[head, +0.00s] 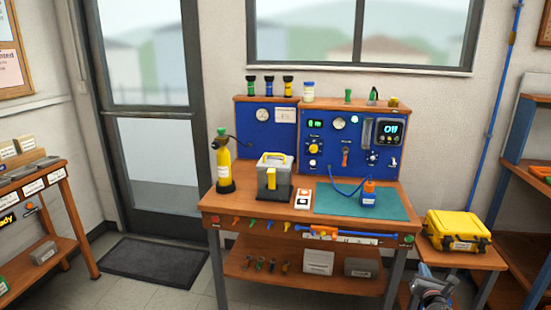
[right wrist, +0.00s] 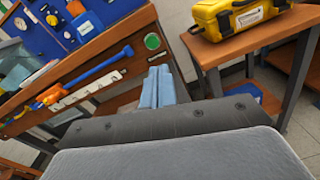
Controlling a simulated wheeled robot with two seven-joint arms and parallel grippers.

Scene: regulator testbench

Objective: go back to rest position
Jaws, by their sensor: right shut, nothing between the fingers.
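My right gripper (head: 426,271) is low at the right front of the workbench (head: 262,212), in front of the small side table (head: 482,262). In the right wrist view its two pale blue fingers (right wrist: 157,86) lie together, shut with nothing between them. They point toward the gap between the bench's right end and the side table. My left gripper is in neither view.
A yellow case (head: 458,230) sits on the side table. Floor at left front is free.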

